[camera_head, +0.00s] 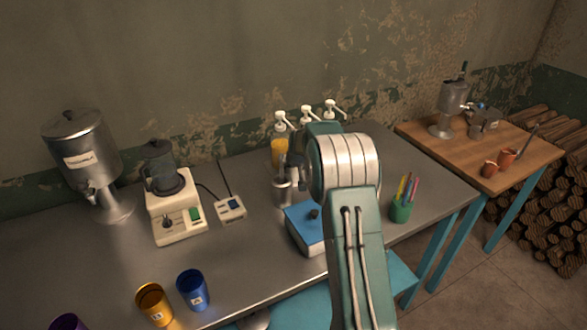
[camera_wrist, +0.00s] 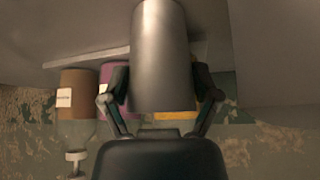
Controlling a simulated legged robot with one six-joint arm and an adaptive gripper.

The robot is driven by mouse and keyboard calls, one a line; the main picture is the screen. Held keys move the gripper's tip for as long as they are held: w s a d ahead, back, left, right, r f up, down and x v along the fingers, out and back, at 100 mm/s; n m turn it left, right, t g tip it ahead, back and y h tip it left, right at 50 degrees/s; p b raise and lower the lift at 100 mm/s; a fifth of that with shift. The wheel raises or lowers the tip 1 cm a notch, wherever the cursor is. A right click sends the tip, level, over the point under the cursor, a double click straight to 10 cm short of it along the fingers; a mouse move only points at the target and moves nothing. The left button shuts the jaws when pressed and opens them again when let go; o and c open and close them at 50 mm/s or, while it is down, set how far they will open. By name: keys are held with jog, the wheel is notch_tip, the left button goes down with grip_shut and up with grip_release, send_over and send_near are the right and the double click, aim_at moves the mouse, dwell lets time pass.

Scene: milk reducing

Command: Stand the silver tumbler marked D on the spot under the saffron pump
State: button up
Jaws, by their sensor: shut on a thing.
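The silver tumbler (camera_head: 282,191) is in front of the yellow-orange saffron pump bottle (camera_head: 279,151) at the back of the metal table. My gripper (camera_wrist: 160,100) is shut on this tumbler, which also shows large in the wrist view (camera_wrist: 160,50) between the two fingers. In the head view my arm hides most of the gripper. I cannot tell whether the tumbler's base touches the table, and its letter is not visible. The saffron bottle shows partly behind the tumbler in the wrist view (camera_wrist: 205,78). The spot under its spout is hidden.
Two more white pump heads (camera_head: 306,113) (camera_head: 331,107) stand to the right. A blue box (camera_head: 303,226) and green pen cup (camera_head: 401,210) flank my arm. Yellow (camera_head: 154,303), blue (camera_head: 193,290) and purple (camera_head: 68,323) tumblers stand front left. A blender (camera_head: 170,195) is left.

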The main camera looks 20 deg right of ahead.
jog(key=o, duration=1.1)
jog(key=shift+o, duration=0.2)
jog(key=v, duration=0.7)
jog(key=shift+r, duration=0.25)
jog(key=shift+s, duration=0.15)
